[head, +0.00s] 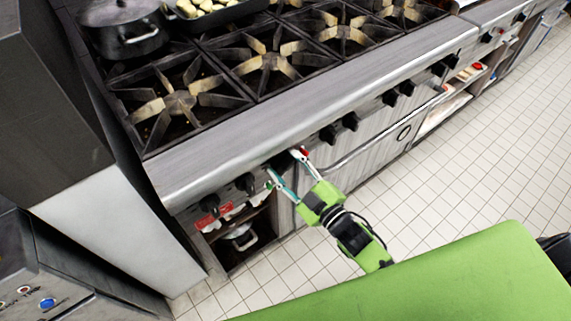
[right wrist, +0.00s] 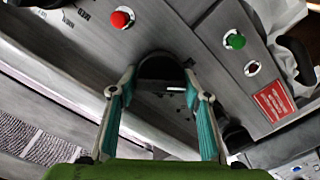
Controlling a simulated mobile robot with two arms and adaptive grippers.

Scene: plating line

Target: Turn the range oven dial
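The range front carries a row of black knobs. One dark oven dial (right wrist: 160,68) sits between the fingers of my right gripper (right wrist: 160,85) in the right wrist view. The fingers are spread, one on each side of the dial, with their tips close to it; I cannot tell whether they touch it. In the head view my right gripper (head: 284,164) reaches up to the range's front panel, and its fingers partly hide this dial. My left gripper is not in view.
Other black knobs (head: 246,183) line the panel on both sides. A red button (right wrist: 122,18) and a green button (right wrist: 234,40) flank the dial. Burner grates (head: 178,102) and a pot (head: 122,25) are on top. The tiled floor (head: 480,160) in front is clear.

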